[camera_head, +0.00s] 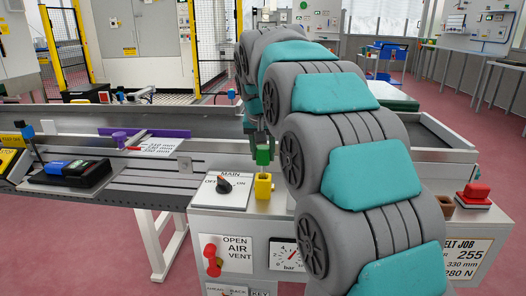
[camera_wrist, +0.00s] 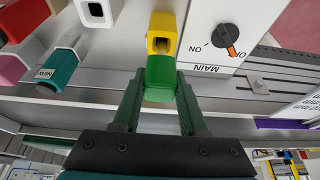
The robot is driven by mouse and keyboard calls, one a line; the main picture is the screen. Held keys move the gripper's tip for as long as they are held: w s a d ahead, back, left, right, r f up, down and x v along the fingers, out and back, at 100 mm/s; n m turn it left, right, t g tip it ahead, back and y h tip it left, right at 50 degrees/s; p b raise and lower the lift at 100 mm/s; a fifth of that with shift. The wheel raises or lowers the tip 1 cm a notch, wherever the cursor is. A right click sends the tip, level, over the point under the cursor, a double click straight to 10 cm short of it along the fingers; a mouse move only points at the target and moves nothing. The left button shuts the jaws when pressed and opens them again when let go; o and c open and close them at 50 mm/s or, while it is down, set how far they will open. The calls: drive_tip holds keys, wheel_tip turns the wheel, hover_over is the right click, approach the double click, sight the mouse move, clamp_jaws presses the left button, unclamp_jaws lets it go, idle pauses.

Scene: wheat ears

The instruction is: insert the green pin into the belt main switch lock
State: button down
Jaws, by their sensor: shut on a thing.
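The green pin (camera_head: 263,157) is a square-sided block held between the fingers of my gripper (camera_head: 259,139). In the wrist view my gripper (camera_wrist: 161,82) is shut on the green pin (camera_wrist: 160,78), with a finger on each side. The yellow lock (camera_head: 263,188) stands beside the MAIN switch (camera_head: 223,186) on the console, and its open top shows a dark hole. The pin is above the lock in the head view. In the wrist view its end overlaps the edge of the yellow lock (camera_wrist: 163,27), so any small gap is hidden. The switch knob points towards OFF.
In the wrist view a teal block labelled NEW (camera_wrist: 60,68) and a white socket (camera_wrist: 95,12) lie to the left. A red button (camera_head: 474,194) and a brown socket (camera_head: 441,204) are on the console's right. A black-and-blue device (camera_head: 70,173) sits at left.

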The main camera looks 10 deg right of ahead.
sight(263, 163)
drive_tip(key=shift+f+b, duration=0.75)
drive_tip(key=shift+f, duration=0.9)
drive_tip(key=shift+f, duration=0.3)
drive_tip(key=shift+f, duration=0.15)
drive_tip(key=shift+c, duration=1.8)
unclamp_jaws()
drive_tip(key=shift+r, duration=0.2)
